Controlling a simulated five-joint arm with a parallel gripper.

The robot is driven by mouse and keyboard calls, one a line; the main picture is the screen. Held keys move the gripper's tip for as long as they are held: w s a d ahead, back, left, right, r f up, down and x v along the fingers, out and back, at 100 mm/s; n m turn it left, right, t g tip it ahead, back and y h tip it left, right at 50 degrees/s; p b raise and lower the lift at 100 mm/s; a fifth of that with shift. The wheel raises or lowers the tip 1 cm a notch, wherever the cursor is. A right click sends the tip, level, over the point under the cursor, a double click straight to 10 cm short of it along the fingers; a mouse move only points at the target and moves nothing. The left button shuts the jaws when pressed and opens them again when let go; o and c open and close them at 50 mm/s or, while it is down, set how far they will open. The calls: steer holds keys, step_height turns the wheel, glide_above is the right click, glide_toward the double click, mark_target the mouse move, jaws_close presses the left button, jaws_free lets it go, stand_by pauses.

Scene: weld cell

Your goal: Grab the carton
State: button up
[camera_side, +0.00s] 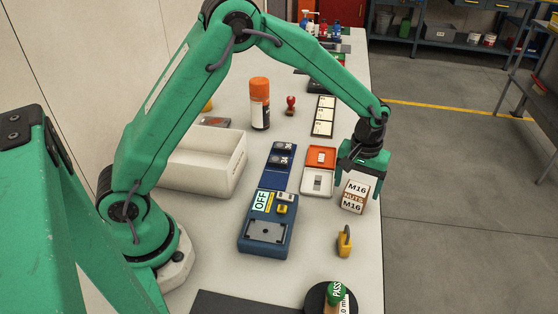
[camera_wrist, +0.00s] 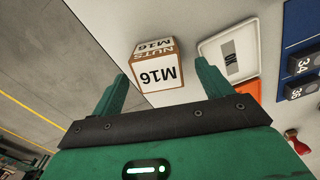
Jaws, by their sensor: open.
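The carton (camera_side: 355,194) is a small white and brown box marked "M16 NUTS". It stands on the bench near its right edge in the side view. My gripper (camera_side: 362,188) is above and behind it, pointing down, and its fingers partly overlap the box in that view. In the wrist view the carton (camera_wrist: 156,67) lies just beyond the fingertips, roughly midway between them. My gripper (camera_wrist: 160,82) is open with nothing between its fingers. I cannot tell from the side view exactly how high the fingertips are over the bench.
An orange and white tray (camera_side: 317,181) lies just left of the carton. A blue device (camera_side: 267,222) marked "OFF" and a white bin (camera_side: 203,165) are farther left. The bench edge drops to the floor on the right.

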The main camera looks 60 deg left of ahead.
mark_target(357, 188)
steer(key=shift+d+f, duration=0.1)
steer(key=shift+f, duration=2.05)
steer(key=shift+r, duration=0.1)
steer(key=c, duration=1.4)
